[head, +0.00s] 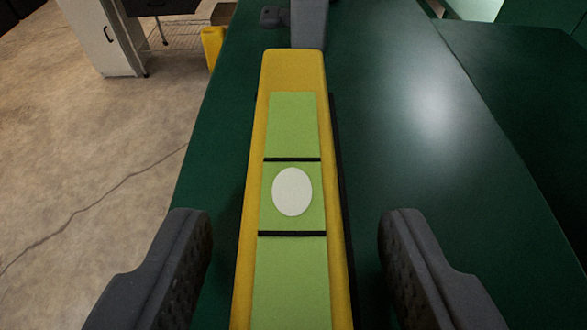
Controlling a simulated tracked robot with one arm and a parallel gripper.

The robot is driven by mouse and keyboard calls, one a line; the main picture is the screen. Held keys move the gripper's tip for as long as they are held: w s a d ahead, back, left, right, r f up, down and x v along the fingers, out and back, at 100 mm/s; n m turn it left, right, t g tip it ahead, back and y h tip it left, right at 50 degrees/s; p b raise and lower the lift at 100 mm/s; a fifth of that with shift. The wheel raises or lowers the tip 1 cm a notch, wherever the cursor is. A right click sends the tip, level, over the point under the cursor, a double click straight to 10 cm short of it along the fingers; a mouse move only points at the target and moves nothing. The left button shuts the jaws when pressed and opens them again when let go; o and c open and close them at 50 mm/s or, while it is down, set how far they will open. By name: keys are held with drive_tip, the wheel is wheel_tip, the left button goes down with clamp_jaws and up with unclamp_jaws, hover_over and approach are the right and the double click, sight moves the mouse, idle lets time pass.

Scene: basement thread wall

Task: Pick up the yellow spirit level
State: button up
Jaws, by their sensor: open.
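The yellow spirit level (263,130) lies lengthwise on a dark green surface, running from the bottom edge of the head view up to the upper middle. Its top carries a light green vial strip with two black lines and a white oval bubble between them. My gripper (294,225) is open, with one dark finger on each side of the level. A gap of green surface shows between each finger and the level. The near end of the level is cut off by the bottom of the view.
A grey block-like object (309,25) stands at the far end of the level. The green surface (430,150) is clear to the right. Its left edge drops to a concrete floor (90,150). A white cabinet (97,35) and a yellow object (212,45) stand at the upper left.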

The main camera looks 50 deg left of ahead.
clamp_jaws()
drive_tip(key=shift+r, duration=0.1)
